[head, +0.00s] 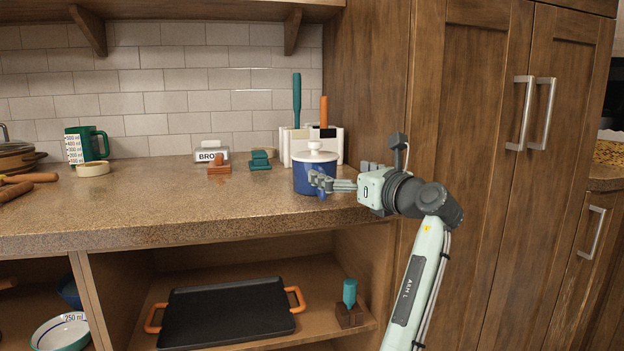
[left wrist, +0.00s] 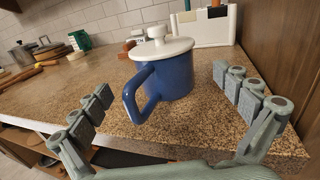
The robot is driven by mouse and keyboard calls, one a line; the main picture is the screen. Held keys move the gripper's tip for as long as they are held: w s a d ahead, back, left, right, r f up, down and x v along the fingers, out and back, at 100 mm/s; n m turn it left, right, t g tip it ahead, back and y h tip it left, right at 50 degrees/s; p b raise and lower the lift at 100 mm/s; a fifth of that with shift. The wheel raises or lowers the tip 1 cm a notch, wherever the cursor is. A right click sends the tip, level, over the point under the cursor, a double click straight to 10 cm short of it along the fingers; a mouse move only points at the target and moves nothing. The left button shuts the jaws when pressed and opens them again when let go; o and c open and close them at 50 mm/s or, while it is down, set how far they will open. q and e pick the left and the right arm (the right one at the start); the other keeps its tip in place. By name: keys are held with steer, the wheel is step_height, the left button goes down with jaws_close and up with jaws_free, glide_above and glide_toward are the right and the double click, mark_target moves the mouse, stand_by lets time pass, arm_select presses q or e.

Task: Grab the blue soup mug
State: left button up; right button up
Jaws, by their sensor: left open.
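The blue soup mug (head: 308,179) with a white knobbed lid stands upright on the worktop near its front edge, at the right end. In the left wrist view the mug (left wrist: 172,78) is centred, its blue handle pointing toward the camera and to the left. My left gripper (head: 320,181) reaches in from the right in the head view and covers part of the mug's lower right. In the left wrist view the left gripper (left wrist: 172,98) is open, with one finger toward each side of the mug and its handle; no contact shows. My right gripper is not in view.
A white utensil holder (head: 331,141) stands right behind the mug, beside the cabinet wall. A butter dish (head: 211,154) and small stamp-like items are to the left. A green measuring cup (head: 88,146) is farther left. A black tray (head: 226,314) lies on the shelf below.

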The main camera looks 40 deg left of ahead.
mark_target(327, 167)
arm_select(q)
steer(key=x, duration=0.6)
steer(key=shift+w+a+f, duration=0.25)
steer(key=shift+w+f, duration=0.05)
steer(key=shift+w, duration=0.05)
jaws_close()
stand_by(0.4)
steer(key=shift+r, duration=0.15)
